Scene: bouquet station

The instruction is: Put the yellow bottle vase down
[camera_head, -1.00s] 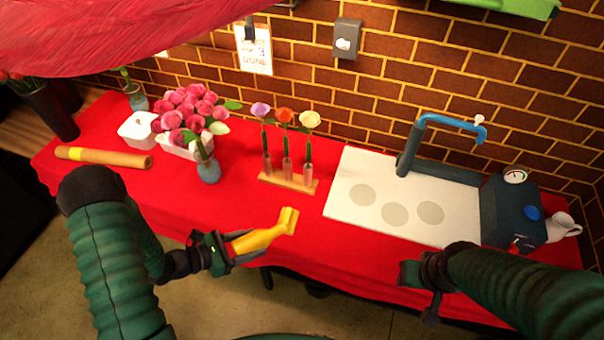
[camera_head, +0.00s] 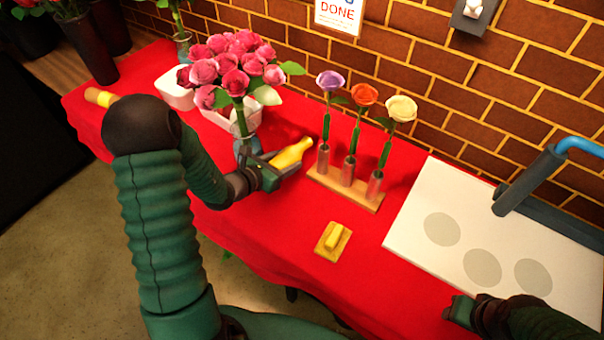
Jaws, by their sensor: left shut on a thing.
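The yellow bottle vase (camera_head: 294,152) is tilted well over, its narrow neck pointing up and right. My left gripper (camera_head: 277,168) is shut on its lower end. The vase is over the red-covered table (camera_head: 270,222), between the pink bouquet and the wooden flower rack. I cannot tell whether the vase touches the cloth. My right gripper (camera_head: 458,312) is at the bottom right, near the front of the table, and its fingers are too unclear to judge.
A wooden rack (camera_head: 345,190) with three flowers stands just right of the vase. Pink roses (camera_head: 236,65) stand behind my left gripper. A white board (camera_head: 480,225) with grey circles is at right. Red cloth around the small board is clear.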

